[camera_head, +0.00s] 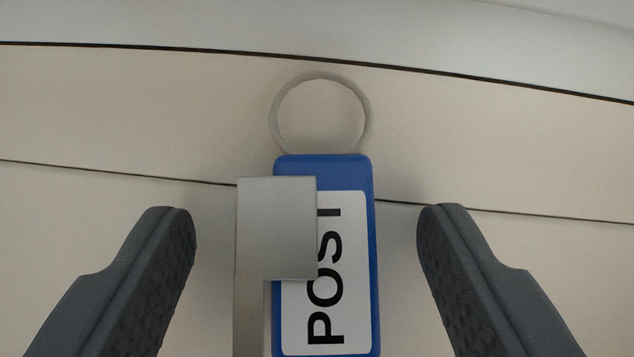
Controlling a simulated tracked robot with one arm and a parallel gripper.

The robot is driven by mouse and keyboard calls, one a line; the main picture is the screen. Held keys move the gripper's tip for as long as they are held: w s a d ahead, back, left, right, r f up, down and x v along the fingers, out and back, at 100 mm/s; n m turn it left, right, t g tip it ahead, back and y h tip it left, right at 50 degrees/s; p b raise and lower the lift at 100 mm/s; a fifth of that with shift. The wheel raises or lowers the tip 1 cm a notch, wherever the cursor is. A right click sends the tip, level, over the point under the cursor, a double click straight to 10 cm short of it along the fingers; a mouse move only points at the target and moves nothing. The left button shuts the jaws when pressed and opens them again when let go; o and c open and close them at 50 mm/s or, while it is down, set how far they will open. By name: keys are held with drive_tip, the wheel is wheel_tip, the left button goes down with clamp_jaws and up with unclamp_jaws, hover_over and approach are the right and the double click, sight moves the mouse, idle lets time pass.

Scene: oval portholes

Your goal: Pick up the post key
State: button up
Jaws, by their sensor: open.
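The post key has a blue tag (364,270) with a white label reading "POST", turned sideways. A pale metal ring (366,118) extends from the tag's top end. A grey metal key (277,228) with a square head overlaps the tag's left side and partly covers the label. The tag's lower end reaches the bottom of the view. My gripper (307,225) is open, one dark finger left of the key and tag and the other to the right, with a gap on both sides. Neither finger appears to touch them.
The key lies against a pale beige surface (120,115) with dark seam lines across it. A lighter grey-white band (200,22) runs along the top. The surface on both sides of the key is clear.

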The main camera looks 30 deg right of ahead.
drive_tip(key=c, duration=1.1)
drive_tip(key=shift+o, duration=0.2)
drive_tip(key=shift+r, duration=0.15)
